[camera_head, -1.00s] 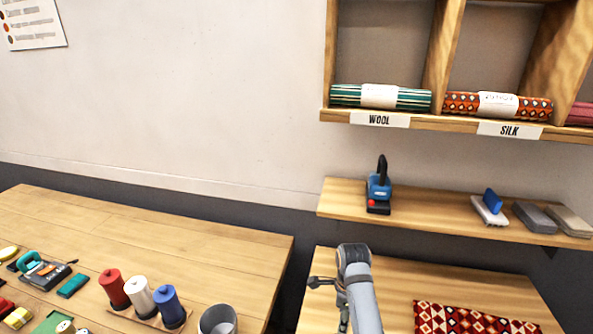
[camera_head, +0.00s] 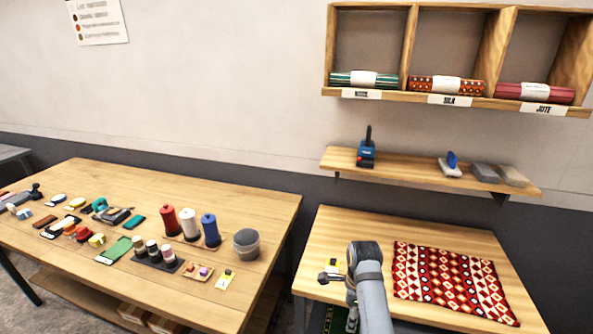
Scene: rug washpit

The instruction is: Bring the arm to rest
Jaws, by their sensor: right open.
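My right arm (camera_head: 371,300) comes up from the bottom of the view, bent over at its top above the left part of the right-hand table. Its gripper (camera_head: 329,277) is small and dark at the left of the bend. It is open and appears to hold nothing. My left arm and gripper are not in view.
A red patterned rug (camera_head: 450,282) lies on the right-hand table (camera_head: 375,225), right of my arm. The left table (camera_head: 110,180) holds spools, a grey cup (camera_head: 246,243) and small tools. A wall shelf (camera_head: 420,172) bears a blue tool (camera_head: 366,153). Rolled rugs fill cubbies above.

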